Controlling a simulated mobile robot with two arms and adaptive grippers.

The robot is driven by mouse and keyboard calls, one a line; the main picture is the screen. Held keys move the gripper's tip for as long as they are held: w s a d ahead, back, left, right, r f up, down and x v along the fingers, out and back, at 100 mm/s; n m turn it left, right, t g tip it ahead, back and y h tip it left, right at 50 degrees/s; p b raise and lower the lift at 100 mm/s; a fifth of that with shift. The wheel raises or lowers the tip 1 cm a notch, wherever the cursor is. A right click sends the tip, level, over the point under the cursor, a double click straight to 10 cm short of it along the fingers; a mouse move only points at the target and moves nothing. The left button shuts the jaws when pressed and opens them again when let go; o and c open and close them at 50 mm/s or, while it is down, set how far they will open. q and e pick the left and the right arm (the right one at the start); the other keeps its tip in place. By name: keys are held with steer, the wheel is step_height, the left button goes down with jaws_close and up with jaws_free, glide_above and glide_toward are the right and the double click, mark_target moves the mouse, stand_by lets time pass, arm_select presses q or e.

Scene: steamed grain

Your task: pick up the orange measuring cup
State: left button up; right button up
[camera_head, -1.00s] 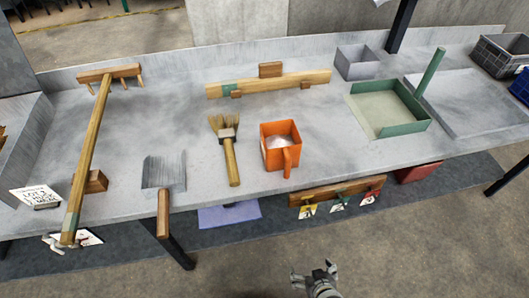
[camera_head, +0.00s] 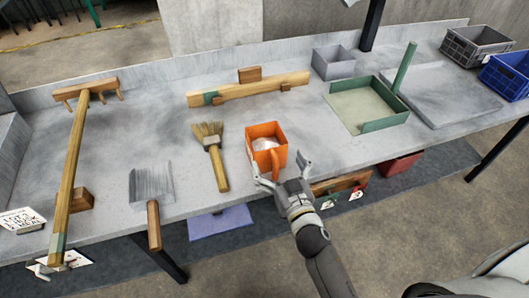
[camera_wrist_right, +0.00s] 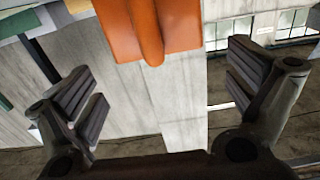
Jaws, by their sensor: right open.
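The orange measuring cup (camera_head: 255,135) stands upright on the grey table near its front edge, with pale contents inside. Its handle (camera_head: 275,164) points toward the front edge. My right gripper (camera_head: 282,170) is open and empty at the table's front edge, its fingers spread on either side of the cup's handle end. In the right wrist view the cup (camera_wrist_right: 178,22) shows at the top, between and beyond the two open fingers (camera_wrist_right: 165,105). It does not look touched. My left gripper is not in view.
A brush (camera_head: 214,150) lies left of the cup, and a metal scoop (camera_head: 150,185) lies further left. A green tray (camera_head: 385,124) is to the right, a wooden bar (camera_head: 245,91) behind. Tags hang from a wooden rack (camera_head: 335,184) below the edge.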

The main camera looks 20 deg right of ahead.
mark_target(272, 149)
steer(key=shift+w+f+p, duration=0.1)
steer(key=shift+w+p, duration=0.25)
steer(key=shift+w, duration=3.6)
steer(key=c, duration=1.6)
steer(key=shift+c, duration=0.5)
steer(key=shift+r, duration=0.2)
